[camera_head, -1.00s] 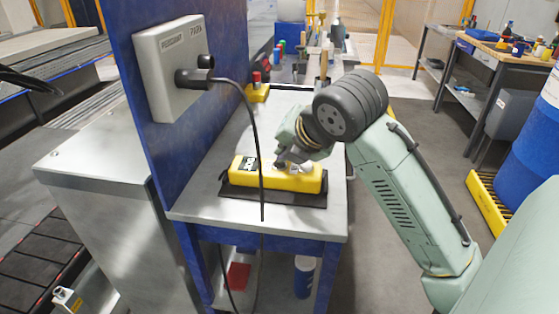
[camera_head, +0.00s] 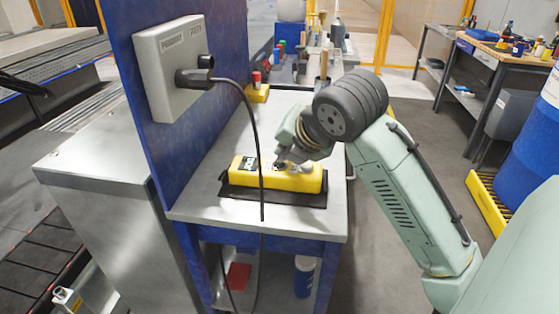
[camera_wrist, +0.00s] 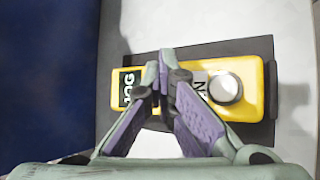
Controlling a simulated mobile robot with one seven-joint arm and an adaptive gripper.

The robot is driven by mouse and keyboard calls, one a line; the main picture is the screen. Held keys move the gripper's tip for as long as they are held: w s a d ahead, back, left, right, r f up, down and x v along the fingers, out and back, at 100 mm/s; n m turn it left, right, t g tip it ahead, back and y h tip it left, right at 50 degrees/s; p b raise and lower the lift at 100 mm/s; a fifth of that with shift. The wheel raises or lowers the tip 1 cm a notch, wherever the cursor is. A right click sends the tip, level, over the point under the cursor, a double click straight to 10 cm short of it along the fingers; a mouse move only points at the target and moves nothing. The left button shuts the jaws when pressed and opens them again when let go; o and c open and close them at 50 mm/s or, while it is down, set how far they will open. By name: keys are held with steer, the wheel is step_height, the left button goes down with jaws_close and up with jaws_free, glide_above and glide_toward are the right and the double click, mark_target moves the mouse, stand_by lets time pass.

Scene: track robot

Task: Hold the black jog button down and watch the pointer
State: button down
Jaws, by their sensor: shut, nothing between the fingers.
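The yellow jog box (camera_head: 302,181) lies on a black mat (camera_head: 272,198) on the bench, and it also shows in the wrist view (camera_wrist: 125,100). It has a black JOG label (camera_wrist: 127,87) at its left and a pale round button (camera_wrist: 226,88) at its right. My gripper (camera_head: 282,164) is over the middle of the box, fingertips together and empty in the wrist view (camera_wrist: 168,60). The fingers cover the middle of the box, so I cannot see the black button or tell whether it is pressed. I cannot make out a pointer in either view.
A blue panel (camera_head: 130,60) stands upright at the bench's left, bearing a grey box (camera_head: 170,75). A black cable (camera_head: 254,125) hangs from it across the bench front. A small yellow block with a red button (camera_head: 257,90) sits behind. Bare bench top (camera_head: 210,150) lies left of the mat.

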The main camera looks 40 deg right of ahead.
stand_by(0.3)
steer(key=shift+r+p, duration=0.6)
steer(key=shift+r, duration=0.3)
step_height(320, 180, up, 5)
steer(key=p, duration=0.3)
steer(key=shift+p, duration=0.3)
steer(key=shift+w+a, duration=0.1)
